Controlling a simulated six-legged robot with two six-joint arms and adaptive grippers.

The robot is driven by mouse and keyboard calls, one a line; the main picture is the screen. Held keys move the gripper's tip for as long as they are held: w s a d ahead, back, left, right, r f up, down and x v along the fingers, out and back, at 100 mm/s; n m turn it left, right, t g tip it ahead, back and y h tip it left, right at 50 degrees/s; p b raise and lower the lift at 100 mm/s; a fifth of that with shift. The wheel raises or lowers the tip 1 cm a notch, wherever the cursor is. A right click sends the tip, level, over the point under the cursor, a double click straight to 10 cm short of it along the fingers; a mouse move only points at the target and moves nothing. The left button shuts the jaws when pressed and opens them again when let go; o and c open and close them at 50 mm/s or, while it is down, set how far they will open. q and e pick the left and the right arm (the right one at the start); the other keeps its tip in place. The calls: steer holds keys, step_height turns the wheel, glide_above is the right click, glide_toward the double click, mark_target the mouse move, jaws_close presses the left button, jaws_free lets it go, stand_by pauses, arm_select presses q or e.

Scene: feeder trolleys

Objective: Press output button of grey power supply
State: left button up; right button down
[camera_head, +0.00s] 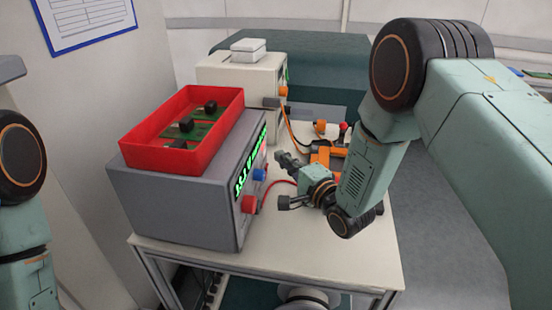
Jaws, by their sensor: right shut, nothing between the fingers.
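The grey power supply (172,206) stands on the left of the trolley top (310,249). Its front panel faces right and shows at a steep angle, with green lit digits (249,170), a blue terminal (259,175) and a red terminal (249,204). I cannot make out the output button. My right gripper (284,158) is shut and empty, in front of the panel and a little to its right. I cannot tell a contact; a gap shows between them. My left arm shows only at the left edge; its gripper is out of view.
A red tray (140,157) with green boards and dark parts sits on the power supply. A cream device (236,78) with a white box (249,50) on top stands behind. Orange tools (327,154) and cables lie behind my right gripper. The trolley's front right is bare.

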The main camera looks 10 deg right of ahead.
mark_target(264, 152)
arm_select(q)
steer(key=shift+a, duration=0.1)
arm_select(e)
steer(key=shift+w+a, duration=0.25)
steer(key=shift+a, duration=0.3)
steer(key=shift+w+a, duration=0.25)
steer(key=shift+a, duration=0.3)
steer(key=shift+s+d, duration=0.1)
arm_select(q)
steer(key=shift+w+a+r, duration=0.1)
steer(key=shift+a+r, duration=0.05)
steer(key=shift+r, duration=0.05)
arm_select(e)
steer(key=shift+w+a+r, duration=0.1)
steer(key=shift+w+a, duration=0.15)
steer(key=shift+a, duration=0.5)
steer(key=shift+r, duration=0.1)
